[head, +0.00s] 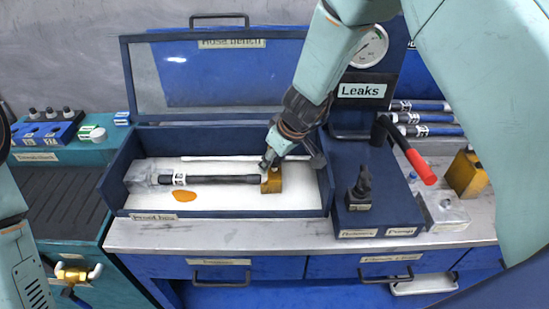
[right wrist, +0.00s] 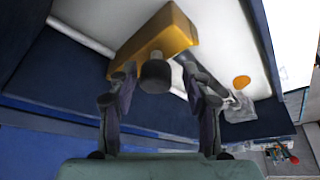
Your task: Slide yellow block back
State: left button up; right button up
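The yellow block (head: 272,184) stands in the open blue bench box at the right end of a black hose (head: 215,180). In the right wrist view the yellow block (right wrist: 170,35) has a grey stem with a dark round knob (right wrist: 155,75) facing me. My right gripper (head: 273,160) is at the block from above. In the right wrist view its fingers (right wrist: 158,72) are apart, one on each side of the knob, with gaps visible; they do not look closed on it. Contact with the block cannot be told. My left gripper is not in view.
The box's front wall (head: 220,213) and raised clear lid (head: 215,78) bound the space. An orange puddle (head: 184,195) lies on the white floor. Right of the box are a black joystick (head: 361,187), a red-handled lever (head: 420,165) and another yellow block (head: 466,176).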

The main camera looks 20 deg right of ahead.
jog(key=shift+w+d+f, duration=0.2)
jog(key=shift+w+f, duration=0.15)
jog(key=shift+w, duration=0.05)
jog(key=c, duration=0.3)
jog(key=shift+c, duration=0.8)
jog(key=shift+s+a+r, duration=0.1)
jog(key=shift+s+r, duration=0.05)
jog(key=shift+r, duration=0.05)
jog(key=shift+c, duration=1.4)
grip_shut()
jog(key=shift+s+d+b, duration=0.2)
jog(key=shift+d+b, duration=0.05)
jog(key=shift+d, duration=0.5)
jog(key=shift+s+d+b, duration=0.2)
jog(key=shift+s+d, duration=0.05)
jog(key=shift+d, duration=0.55)
jog(key=shift+s+d+b, duration=0.2)
jog(key=shift+d+b, duration=0.05)
jog(key=shift+d, duration=0.5)
jog(key=shift+a, duration=0.1)
